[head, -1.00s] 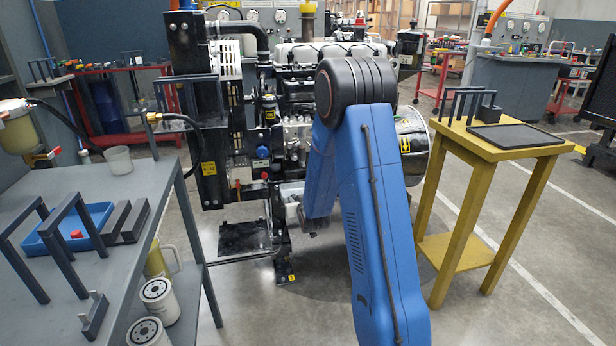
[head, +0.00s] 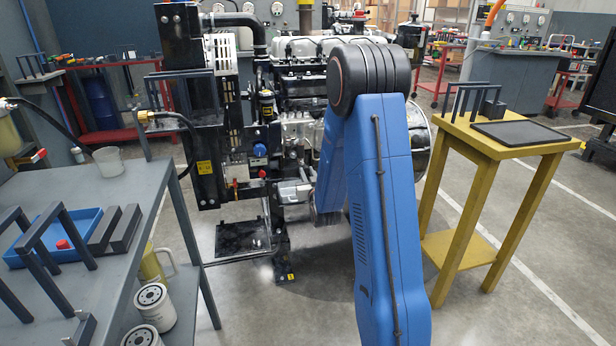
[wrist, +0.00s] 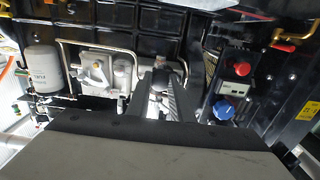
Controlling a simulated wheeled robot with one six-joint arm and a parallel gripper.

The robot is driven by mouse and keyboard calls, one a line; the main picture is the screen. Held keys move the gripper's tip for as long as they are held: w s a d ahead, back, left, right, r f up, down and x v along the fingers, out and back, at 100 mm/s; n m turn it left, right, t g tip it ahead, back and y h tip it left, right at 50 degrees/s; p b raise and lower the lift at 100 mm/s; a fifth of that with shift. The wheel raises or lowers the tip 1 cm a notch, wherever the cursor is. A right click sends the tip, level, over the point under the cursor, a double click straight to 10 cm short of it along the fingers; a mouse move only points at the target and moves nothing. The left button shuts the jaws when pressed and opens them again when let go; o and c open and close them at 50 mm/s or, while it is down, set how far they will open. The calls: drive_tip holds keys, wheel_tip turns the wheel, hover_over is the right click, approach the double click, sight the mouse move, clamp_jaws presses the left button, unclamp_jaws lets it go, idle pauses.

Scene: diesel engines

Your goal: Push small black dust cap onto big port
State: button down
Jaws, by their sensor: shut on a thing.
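My gripper (head: 276,190) is in front of the diesel engine (head: 318,48), level with its lower side, left of my blue arm. In the wrist view, its dark fingers (wrist: 166,92) point at the engine and are close together. A pale metal fitting shows by the fingertips in the wrist view. I cannot tell which opening is the big port, or whether anything touches it. A blue round cap (wrist: 225,112) and a red one (wrist: 242,68) sit on the engine, right of the fingers.
A grey table (head: 130,190) at the left carries a blue tray (head: 85,240) with a red cap (head: 62,244), and dark stands. A yellow table (head: 545,150) stands right with a black mat (head: 520,134). A white filter (wrist: 40,68) and metal pipes flank the fingers.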

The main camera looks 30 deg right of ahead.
sight(304, 167)
drive_tip(key=shift+x, duration=1.95)
drive_tip(key=shift+w+d, duration=0.15)
drive_tip(key=shift+w, duration=0.45)
drive_tip(key=c, duration=1.5)
unclamp_jaws()
drive_tip(key=shift+s, duration=0.1)
drive_tip(key=shift+c, duration=0.3)
drive_tip(key=shift+v, duration=3.45)
